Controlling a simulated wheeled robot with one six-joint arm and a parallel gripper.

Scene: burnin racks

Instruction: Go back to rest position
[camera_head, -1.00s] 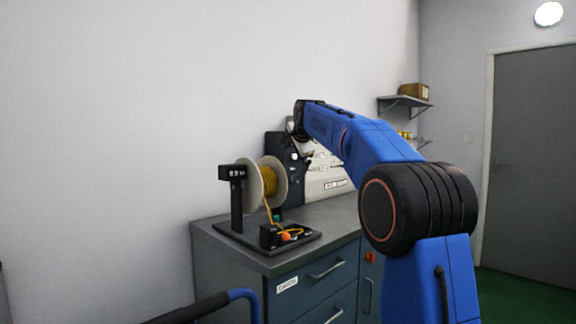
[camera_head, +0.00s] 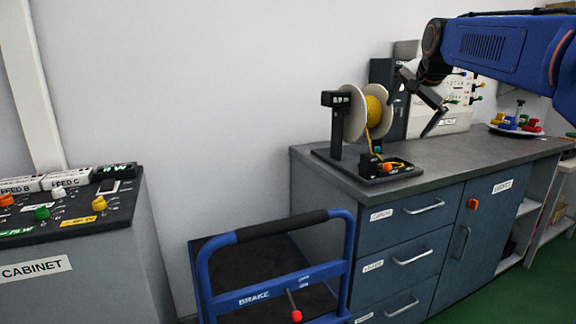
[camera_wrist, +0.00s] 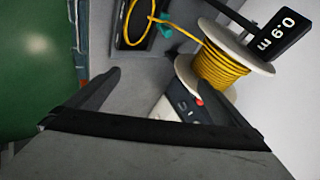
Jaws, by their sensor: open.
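My gripper (camera_head: 420,105) hangs from my blue arm over the grey workbench (camera_head: 450,153), just right of the cable reel. Its two dark fingers are spread apart with nothing visible between them, and they also show in the wrist view (camera_wrist: 155,95). The reel of yellow cable (camera_head: 372,112) stands on a black stand at the bench's left end. In the wrist view the reel (camera_wrist: 222,68) is beyond the fingers, apart from them, beside a "0.9 m" sign (camera_wrist: 283,33).
A blue trolley (camera_head: 275,260) with a "BRAKE" label stands left of the bench. A grey cabinet (camera_head: 70,265) with switches is at the far left. A tray of coloured parts (camera_head: 515,130) sits on the bench's right. Green floor (camera_head: 495,302) shows at lower right.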

